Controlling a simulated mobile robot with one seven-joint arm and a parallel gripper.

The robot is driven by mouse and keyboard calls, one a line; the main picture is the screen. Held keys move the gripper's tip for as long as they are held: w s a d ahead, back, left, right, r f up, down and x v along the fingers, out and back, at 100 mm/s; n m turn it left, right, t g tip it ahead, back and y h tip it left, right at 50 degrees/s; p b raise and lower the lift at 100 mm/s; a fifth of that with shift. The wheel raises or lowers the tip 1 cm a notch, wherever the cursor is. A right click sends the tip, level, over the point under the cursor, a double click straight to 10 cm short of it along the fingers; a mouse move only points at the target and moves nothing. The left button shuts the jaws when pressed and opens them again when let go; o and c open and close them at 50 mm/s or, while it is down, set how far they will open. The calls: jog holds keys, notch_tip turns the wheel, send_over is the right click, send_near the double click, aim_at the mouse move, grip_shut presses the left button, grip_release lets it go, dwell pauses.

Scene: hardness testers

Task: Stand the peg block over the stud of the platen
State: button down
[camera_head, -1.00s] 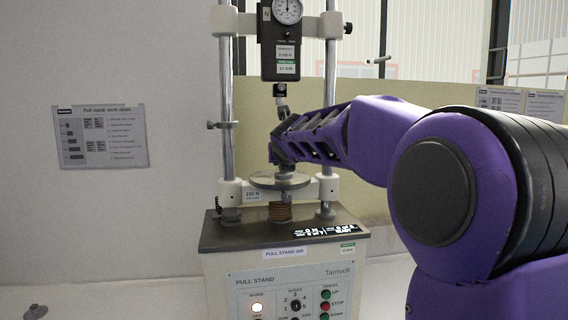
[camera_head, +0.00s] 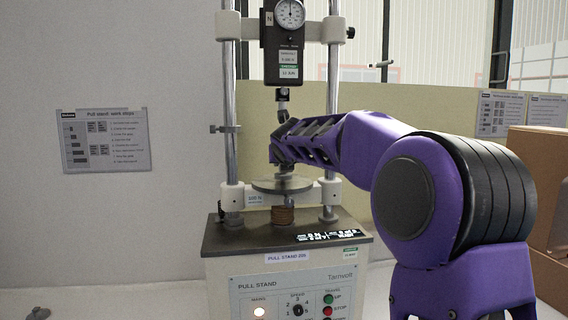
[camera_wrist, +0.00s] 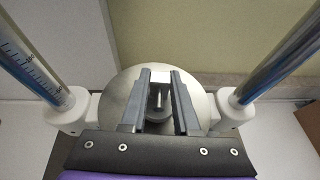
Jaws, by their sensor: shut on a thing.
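My gripper (camera_wrist: 161,82) is over the round metal platen (camera_wrist: 115,99) of the pull stand, and its two dark fingers are shut on a small pale block (camera_wrist: 161,76), seemingly the peg block. An upright pin (camera_wrist: 157,102), seemingly the stud, shows between the fingers near the platen's middle. The block appears apart from the pin in the wrist view; its height above the platen is unclear. In the head view my gripper (camera_head: 284,158) is just above the platen (camera_head: 268,187), and the block is too small to make out.
Two steel columns (camera_head: 229,110) flank the platen. The black force gauge (camera_head: 284,50) and its hook (camera_head: 283,97) hang above my gripper. The control panel (camera_head: 298,292) is below. Brown boxes (camera_head: 538,185) stand at the right.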

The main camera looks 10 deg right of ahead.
jog(key=shift+w, duration=0.7)
jog(key=shift+f, duration=0.4)
jog(key=shift+f, duration=0.15)
jog(key=c, duration=0.6)
grip_release()
